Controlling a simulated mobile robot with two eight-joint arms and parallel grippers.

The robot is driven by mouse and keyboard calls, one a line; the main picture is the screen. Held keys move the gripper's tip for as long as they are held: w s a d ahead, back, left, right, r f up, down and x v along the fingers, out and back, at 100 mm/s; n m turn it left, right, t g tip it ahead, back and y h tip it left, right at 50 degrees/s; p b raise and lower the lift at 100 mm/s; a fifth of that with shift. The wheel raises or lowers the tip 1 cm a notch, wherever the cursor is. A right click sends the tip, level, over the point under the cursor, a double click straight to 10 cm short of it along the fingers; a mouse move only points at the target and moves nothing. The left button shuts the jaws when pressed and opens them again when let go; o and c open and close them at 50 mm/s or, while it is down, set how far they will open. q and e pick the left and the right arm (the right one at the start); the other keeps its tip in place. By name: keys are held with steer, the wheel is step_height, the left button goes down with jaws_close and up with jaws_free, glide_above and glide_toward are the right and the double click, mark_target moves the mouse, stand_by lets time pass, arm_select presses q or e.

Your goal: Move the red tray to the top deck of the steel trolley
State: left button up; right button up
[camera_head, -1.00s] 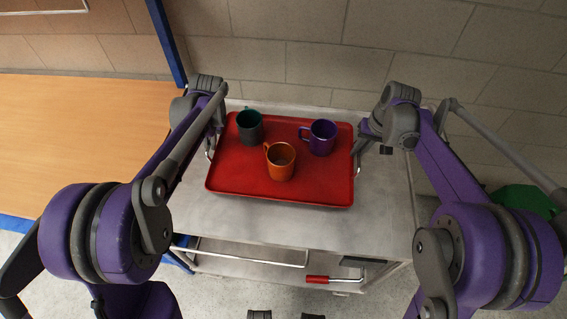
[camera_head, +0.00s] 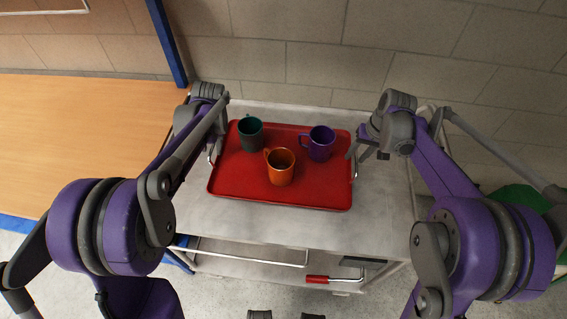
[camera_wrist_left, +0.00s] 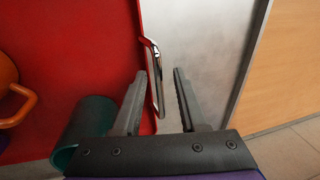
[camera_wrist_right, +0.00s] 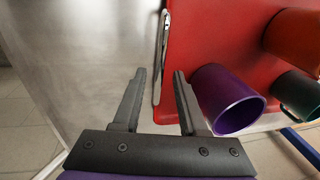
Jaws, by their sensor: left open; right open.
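The red tray (camera_head: 315,192) lies level on the top deck of the steel trolley (camera_head: 290,227). It carries a green mug (camera_head: 251,135), an orange mug (camera_head: 281,168) and a purple mug (camera_head: 318,144), all upright. My left gripper (camera_head: 211,148) is open at the tray's left handle; in the left wrist view the chrome handle (camera_wrist_left: 154,72) stands between the open fingers (camera_wrist_left: 159,73). My right gripper (camera_head: 352,156) is open at the right end; in the right wrist view the handle (camera_wrist_right: 161,60) shows between the open fingers (camera_wrist_right: 160,74), near the tips.
A wooden table (camera_head: 80,140) with a blue edge stands at the left. A block wall (camera_head: 330,60) is behind the trolley. Bare deck lies in front of the tray. Something green (camera_head: 520,198) is at the far right.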

steer(key=shift+r, duration=0.1)
arm_select(q)
steer(key=v, duration=1.2)
arm_select(e)
steer(key=v, duration=1.2)
arm_select(q)
steer(key=shift+s, duration=0.1)
arm_select(e)
steer(key=shift+s, duration=0.1)
